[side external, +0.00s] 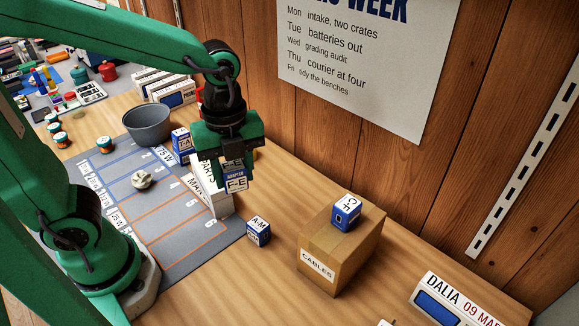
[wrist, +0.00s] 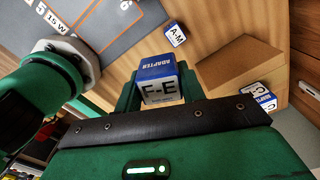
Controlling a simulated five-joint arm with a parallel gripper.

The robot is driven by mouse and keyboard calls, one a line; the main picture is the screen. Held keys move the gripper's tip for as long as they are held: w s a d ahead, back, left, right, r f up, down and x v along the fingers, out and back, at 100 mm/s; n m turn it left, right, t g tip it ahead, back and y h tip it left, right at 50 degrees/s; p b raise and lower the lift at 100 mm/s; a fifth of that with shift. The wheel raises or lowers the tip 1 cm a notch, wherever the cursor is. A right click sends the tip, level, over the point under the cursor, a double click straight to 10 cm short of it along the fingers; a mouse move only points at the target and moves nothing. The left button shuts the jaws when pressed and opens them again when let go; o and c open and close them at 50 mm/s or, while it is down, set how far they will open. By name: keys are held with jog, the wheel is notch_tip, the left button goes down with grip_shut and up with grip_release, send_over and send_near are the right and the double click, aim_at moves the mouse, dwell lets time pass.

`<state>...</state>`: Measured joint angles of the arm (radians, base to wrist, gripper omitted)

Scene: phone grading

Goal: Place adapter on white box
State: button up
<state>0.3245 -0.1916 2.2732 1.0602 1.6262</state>
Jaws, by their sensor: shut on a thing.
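My gripper (side external: 236,182) is shut on the blue and white F-E adapter (side external: 236,180). The adapter also shows between the jaws in the wrist view (wrist: 160,82). In the side external view the white box (side external: 219,207) with black lettering stands at the right edge of the grey mat, behind and below my gripper. The held adapter overlaps the white box's right part in that view. I cannot tell the gap between them or whether they touch. I cannot make out the white box in the wrist view.
An A-M adapter (side external: 258,231) stands on the table. The brown CABLES box (side external: 325,248) carries another adapter (side external: 346,212). A blue adapter (side external: 181,142), a grey bowl (side external: 148,124) and a pale crumpled lump (side external: 142,179) are around the numbered mat (side external: 180,255). The wood wall is close behind.

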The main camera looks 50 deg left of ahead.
jog(key=a+r+n, duration=0.2)
jog(key=a+n, duration=0.2)
jog(key=a, duration=0.1)
jog(key=shift+a+r, duration=0.25)
jog(key=shift+a, duration=0.05)
jog(key=shift+w+a, duration=0.1)
send_over(209, 170)
notch_tip(209, 170, down, 7)
jog(key=shift+f, duration=0.1)
jog(key=shift+f, duration=1.9)
jog(key=shift+f, duration=0.1)
jog(key=o, duration=1)
jog(key=shift+c, duration=0.2)
